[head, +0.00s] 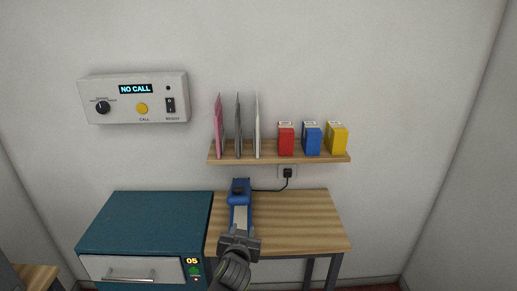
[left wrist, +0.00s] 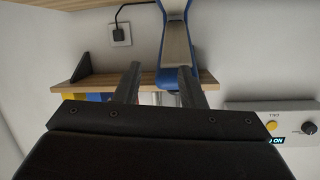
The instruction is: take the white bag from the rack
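The white bag (head: 257,130) stands upright and edge-on on the wooden wall shelf (head: 328,157). It is the rightmost of three thin bags, beside a dark grey bag (head: 238,128) and a pink bag (head: 219,128). My left gripper (head: 240,240) is below and in front of the shelf, well apart from the white bag. In the left wrist view its two fingers (left wrist: 160,85) stand apart, with nothing held between them. Pale slivers show under the shelf between the fingers, too small to identify. My right gripper is in neither view.
A black cord runs to a wall socket (head: 288,173). Red (head: 286,140), blue (head: 312,140) and yellow (head: 337,140) boxes stand right of the bags. A teal cabinet (head: 150,220) stands at left.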

